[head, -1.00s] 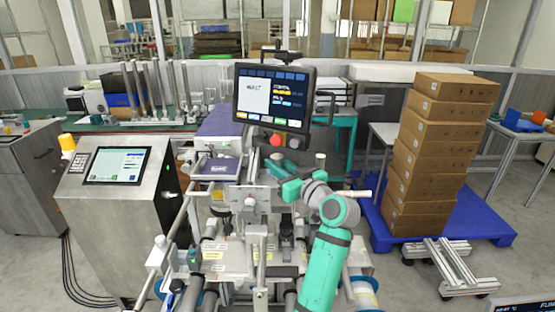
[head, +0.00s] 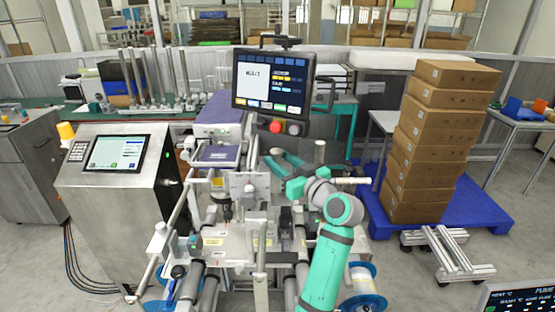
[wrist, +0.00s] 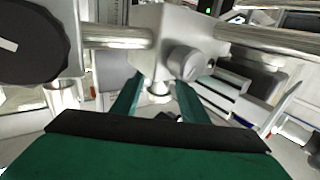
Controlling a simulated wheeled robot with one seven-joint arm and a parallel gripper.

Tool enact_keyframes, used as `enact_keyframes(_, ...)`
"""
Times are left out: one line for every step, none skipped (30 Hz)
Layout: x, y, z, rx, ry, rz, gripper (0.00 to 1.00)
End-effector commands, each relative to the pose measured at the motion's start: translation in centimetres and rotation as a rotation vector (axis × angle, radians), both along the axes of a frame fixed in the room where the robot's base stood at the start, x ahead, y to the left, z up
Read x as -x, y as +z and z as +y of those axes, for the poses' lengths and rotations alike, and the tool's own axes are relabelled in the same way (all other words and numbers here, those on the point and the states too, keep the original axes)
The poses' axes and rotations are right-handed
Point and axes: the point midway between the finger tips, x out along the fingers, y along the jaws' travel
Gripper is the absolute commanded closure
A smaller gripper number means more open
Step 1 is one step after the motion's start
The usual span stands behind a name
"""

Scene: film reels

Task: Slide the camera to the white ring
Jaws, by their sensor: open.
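My gripper (head: 277,164) is over the machine in the head view, its fingers pointing away to the upper left. In the wrist view my gripper (wrist: 157,88) is open, with two teal fingers apart. Ahead of them a pale grey block (wrist: 168,42) with a round grey knob sits on a horizontal metal rod (wrist: 265,38). A short round pale end shows below the block, between the fingers. I cannot tell whether the fingers touch it. This block may be the camera's mount; I cannot tell for sure. I cannot make out a white ring on the rod.
A monitor (head: 273,82) stands over the machine. A black knob (wrist: 30,42) is at the left of the wrist view. A metal console (head: 117,190) stands left. Stacked cartons (head: 437,140) on a blue pallet (head: 480,215) stand right, beside open floor.

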Motion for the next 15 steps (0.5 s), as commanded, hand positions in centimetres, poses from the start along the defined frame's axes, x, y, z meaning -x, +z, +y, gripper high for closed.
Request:
enact_keyframes(0.7,-0.1,-0.6,0.001,-0.003,-0.001,0.6)
enact_keyframes(1.2,-0.1,-0.9,0.002,-0.003,-0.001,0.6)
enact_keyframes(1.8,-0.1,-1.4,0.001,-0.004,0.0,0.6)
enact_keyframes(2.4,-0.1,-1.7,0.002,-0.004,-0.001,0.6)
enact_keyframes(2.8,-0.1,-2.0,0.002,-0.004,-0.001,0.6)
enact_keyframes(3.5,-0.1,-2.4,0.001,-0.003,-0.001,0.6)
enact_keyframes(4.0,-0.1,-2.8,0.001,-0.003,0.0,0.6)
enact_keyframes(4.4,-0.1,-3.1,0.001,-0.004,0.001,0.6)
enact_keyframes(5.0,-0.1,-3.4,0.001,-0.004,-0.001,0.6)
enact_keyframes(5.4,-0.1,-3.7,0.001,-0.003,-0.001,0.6)
enact_keyframes(5.7,-0.1,-3.9,0.001,-0.002,0.0,0.6)
enact_keyframes(6.2,-0.1,-4.2,0.001,-0.003,0.0,0.6)
enact_keyframes(6.4,-0.1,-4.4,0.001,-0.003,0.0,0.6)
enact_keyframes(6.7,-0.1,-4.6,0.001,-0.003,0.0,0.6)
enact_keyframes(7.0,-0.1,-4.7,0.001,-0.002,0.0,0.6)
